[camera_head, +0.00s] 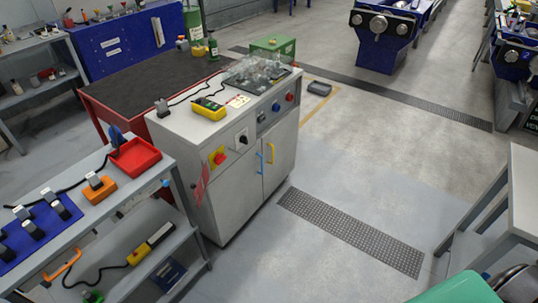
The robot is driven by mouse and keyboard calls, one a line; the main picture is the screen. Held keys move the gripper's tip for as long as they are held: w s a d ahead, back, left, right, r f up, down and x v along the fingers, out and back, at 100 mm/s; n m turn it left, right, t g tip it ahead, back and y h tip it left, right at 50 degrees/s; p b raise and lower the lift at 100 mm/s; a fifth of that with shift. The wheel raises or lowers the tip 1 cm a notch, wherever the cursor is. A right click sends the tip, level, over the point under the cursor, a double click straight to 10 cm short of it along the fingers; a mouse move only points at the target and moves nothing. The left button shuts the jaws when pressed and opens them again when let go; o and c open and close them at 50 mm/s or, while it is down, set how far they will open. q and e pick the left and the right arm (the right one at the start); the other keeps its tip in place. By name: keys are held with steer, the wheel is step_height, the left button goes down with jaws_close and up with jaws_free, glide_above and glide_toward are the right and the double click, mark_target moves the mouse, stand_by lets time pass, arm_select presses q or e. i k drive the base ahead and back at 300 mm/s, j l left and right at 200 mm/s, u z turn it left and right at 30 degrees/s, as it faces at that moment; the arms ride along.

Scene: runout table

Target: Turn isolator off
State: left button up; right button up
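A red rotary knob on a yellow plate (218,157), which looks like the isolator, sits on the front of a light grey cabinet (225,195), near its left top corner. The knob is too small to tell which way it points. To its right is a black switch (241,139) on a white plate. Further right are a blue knob (276,107) and a red knob (290,97). Neither of my grippers shows in the head view.
The cabinet doors are shut, with blue (260,163) and yellow (271,153) handles. A grey bench (180,190) with a red tray (135,157) stands left. Floor before the cabinet is clear, with a dark grating (350,232). A grey table (522,190) stands right.

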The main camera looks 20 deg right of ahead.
mark_target(219, 159)
steer(key=z, duration=0.2)
steer(key=i+l+u, duration=0.1)
steer(key=l, duration=0.25)
steer(key=i+l+u, duration=0.1)
steer(key=i+l, duration=0.2)
steer(key=i+l+u, duration=0.1)
steer(key=l, duration=0.35)
steer(key=i+l+u, duration=0.1)
steer(key=l, duration=0.25)
steer(key=i+l+u, duration=0.1)
steer(key=i+l, duration=0.15)
steer(key=l, duration=0.15)
